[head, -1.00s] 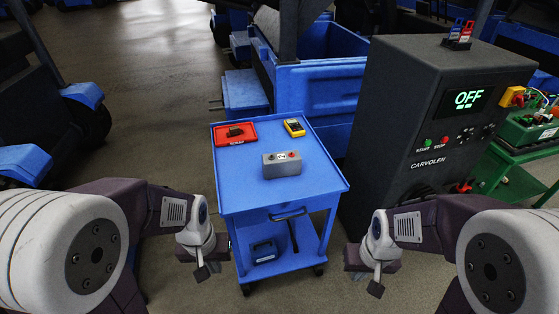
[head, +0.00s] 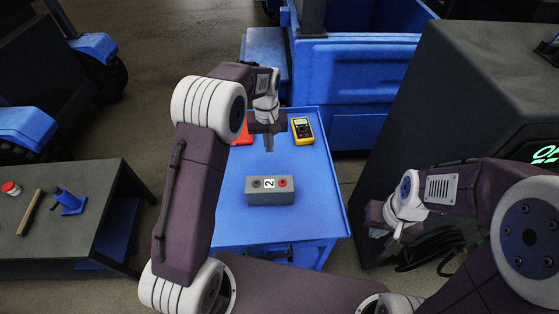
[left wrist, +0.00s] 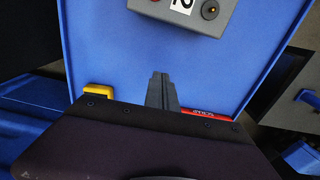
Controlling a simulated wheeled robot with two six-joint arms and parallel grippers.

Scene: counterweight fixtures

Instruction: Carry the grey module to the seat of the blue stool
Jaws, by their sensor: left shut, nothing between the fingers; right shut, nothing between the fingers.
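The grey module (head: 257,197), a box with a white "2" label and a black and a red terminal on top, sits upright on the blue cart top (head: 232,228). My right gripper (head: 393,234) is shut and empty, right of the cart. I cannot clearly identify a blue stool in these views.
A yellow meter (head: 302,130) and a partly hidden red tray (head: 243,137) lie at the cart's far end. A dark cabinet (head: 440,110) stands at right. A dark bench (head: 40,235) with small items stands at left. Blue machinery (head: 350,75) is behind.

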